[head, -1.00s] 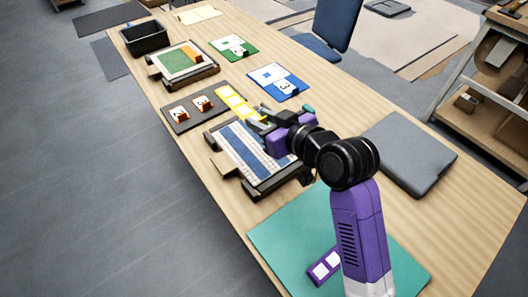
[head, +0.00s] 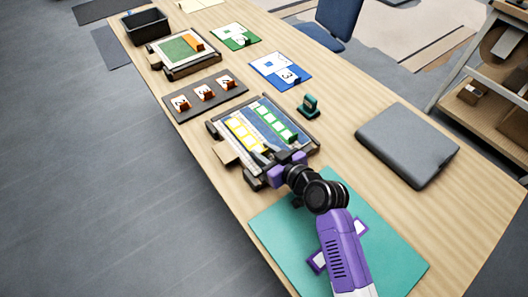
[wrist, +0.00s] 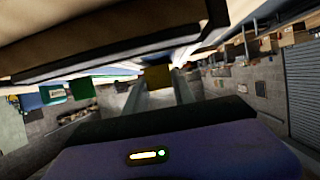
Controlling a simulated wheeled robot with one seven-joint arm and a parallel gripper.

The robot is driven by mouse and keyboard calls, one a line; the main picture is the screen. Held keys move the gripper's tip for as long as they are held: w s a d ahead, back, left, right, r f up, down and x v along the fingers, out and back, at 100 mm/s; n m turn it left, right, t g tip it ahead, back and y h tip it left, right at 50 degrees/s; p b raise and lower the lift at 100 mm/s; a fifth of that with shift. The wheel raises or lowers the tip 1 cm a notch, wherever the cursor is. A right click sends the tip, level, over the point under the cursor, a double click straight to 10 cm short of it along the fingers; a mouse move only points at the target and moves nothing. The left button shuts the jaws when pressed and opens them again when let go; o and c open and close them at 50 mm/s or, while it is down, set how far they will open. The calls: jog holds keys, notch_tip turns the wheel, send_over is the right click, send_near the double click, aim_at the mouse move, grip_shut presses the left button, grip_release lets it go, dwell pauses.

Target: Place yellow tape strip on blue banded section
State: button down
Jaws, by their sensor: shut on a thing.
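The yellow tape strip (head: 240,131), with pale squares along it, is at the left part of the framed panel (head: 305,146) in the head view. The panel's blue banded section (head: 262,118) shows beside it. My gripper (head: 262,158) is at the strip's near end, low over the panel. In the wrist view my gripper's fingers (wrist: 158,92) are shut on a yellow piece (wrist: 157,75). I cannot tell whether the strip rests on the panel or is held just above it. A green strip (head: 276,122) lies to the right of the yellow one.
A dark rack (head: 222,102) with orange numbered holders stands behind the panel. A teal-handled tool (head: 310,105) is to its right. A teal mat (head: 285,232) lies nearest, and a grey case (head: 408,142) is at right. Bare table lies between them.

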jog(key=shift+f, duration=0.3)
jog(key=shift+f, duration=0.1)
jog(key=c, duration=1)
grip_release()
jog(key=shift+c, duration=0.2)
jog(key=b+v, duration=0.1)
jog(key=v, duration=1.1)
